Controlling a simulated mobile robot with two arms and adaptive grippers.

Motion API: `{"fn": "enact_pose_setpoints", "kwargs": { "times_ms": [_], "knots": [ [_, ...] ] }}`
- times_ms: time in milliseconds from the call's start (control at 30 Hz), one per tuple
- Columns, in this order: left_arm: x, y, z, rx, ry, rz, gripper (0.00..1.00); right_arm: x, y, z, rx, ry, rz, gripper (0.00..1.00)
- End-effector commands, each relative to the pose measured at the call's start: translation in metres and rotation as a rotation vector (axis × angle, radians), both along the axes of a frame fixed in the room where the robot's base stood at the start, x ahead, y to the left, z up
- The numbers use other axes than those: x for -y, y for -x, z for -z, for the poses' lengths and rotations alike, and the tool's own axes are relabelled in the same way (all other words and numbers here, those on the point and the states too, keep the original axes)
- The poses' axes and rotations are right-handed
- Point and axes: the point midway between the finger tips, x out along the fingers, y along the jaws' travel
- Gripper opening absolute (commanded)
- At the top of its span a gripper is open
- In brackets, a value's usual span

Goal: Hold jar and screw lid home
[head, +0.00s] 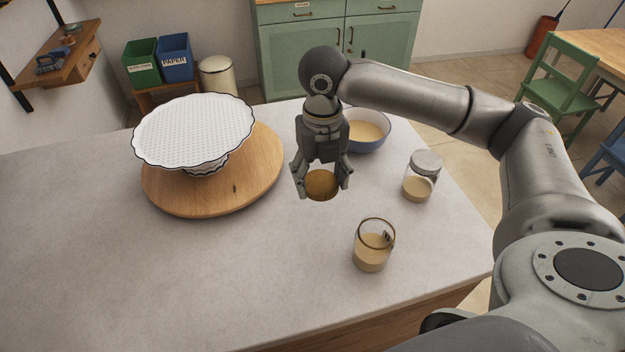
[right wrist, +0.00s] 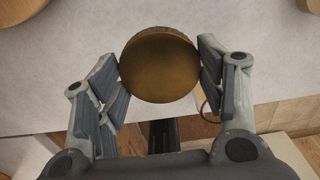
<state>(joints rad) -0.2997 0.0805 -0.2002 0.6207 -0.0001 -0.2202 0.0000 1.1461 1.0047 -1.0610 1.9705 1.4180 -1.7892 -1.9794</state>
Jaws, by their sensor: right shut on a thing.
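My right gripper (head: 321,180) is shut on a round brown-gold lid (head: 322,186) and holds it above the counter. The lid also shows between the fingers in the right wrist view (right wrist: 160,64). An open glass jar (head: 373,246) with tan contents stands upright near the front of the counter, to the right of and nearer than the lid. In the right wrist view only a small curve of its rim shows beside the right finger. Nothing grips the jar. My left gripper is not in view.
A second glass jar (head: 421,176) with a grey lid stands at the right. A blue bowl (head: 368,143) is behind my right gripper. A white scalloped stand (head: 194,130) sits on a round wooden board (head: 262,165) at the left. The front left counter (head: 140,280) is clear.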

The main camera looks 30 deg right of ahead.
Motion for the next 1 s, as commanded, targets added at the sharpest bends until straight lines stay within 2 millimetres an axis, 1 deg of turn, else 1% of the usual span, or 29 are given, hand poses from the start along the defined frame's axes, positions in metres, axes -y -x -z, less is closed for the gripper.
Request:
{"fn": "enact_pose_setpoints", "kwargs": {
  "times_ms": [300, 367, 467, 567, 1000],
  "knots": [
    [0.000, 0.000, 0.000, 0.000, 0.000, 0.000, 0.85, -0.001, 0.000, 0.000, 0.000, 0.000, 0.012, 0.57],
    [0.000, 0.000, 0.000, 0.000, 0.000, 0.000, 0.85, -0.002, 0.001, 0.001, 0.000, 0.000, 0.039, 0.57],
    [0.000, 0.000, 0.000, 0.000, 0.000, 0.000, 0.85, -0.005, 0.003, 0.002, -0.001, 0.001, 0.137, 0.57],
    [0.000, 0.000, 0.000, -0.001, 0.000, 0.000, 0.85, -0.011, 0.007, 0.004, -0.003, 0.002, 0.295, 0.57],
    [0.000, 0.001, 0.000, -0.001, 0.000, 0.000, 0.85, -0.037, 0.029, 0.012, -0.002, 0.010, 1.161, 0.57]
  ]
}}
